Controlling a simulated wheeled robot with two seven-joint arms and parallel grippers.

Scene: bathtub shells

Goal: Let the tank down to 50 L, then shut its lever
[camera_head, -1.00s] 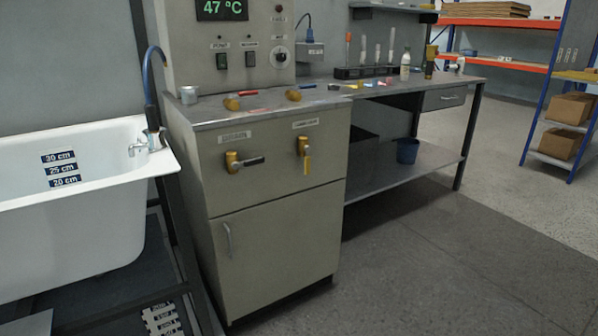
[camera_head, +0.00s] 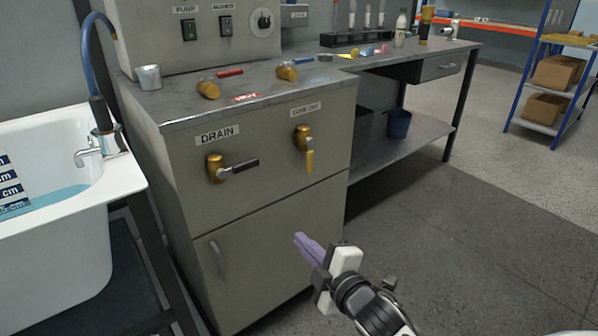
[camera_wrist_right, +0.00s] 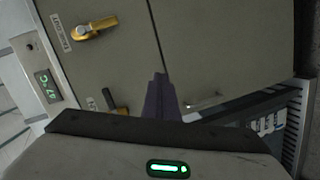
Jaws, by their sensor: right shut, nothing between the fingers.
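On the cabinet front is a brass valve under a label that may read "TANK OUT" (camera_head: 304,136), its yellow lever hanging straight down. Left of it is the DRAIN valve (camera_head: 216,170), its black lever pointing right, roughly level. My right gripper (camera_head: 306,245) is shut and empty, its purple fingers in front of the cabinet's lower part, below both valves and apart from them. In the right wrist view the fingers (camera_wrist_right: 160,97) point at the cabinet, with the yellow-lever valve (camera_wrist_right: 95,28) at upper left. My left gripper is out of view.
The white bathtub (camera_head: 60,245) at left holds some blue water. On the cabinet top are a red-lever valve (camera_head: 209,88), a blue-lever valve (camera_head: 288,71) and a metal cup (camera_head: 148,77). A bench (camera_head: 425,135) stands at right. The floor in front is clear.

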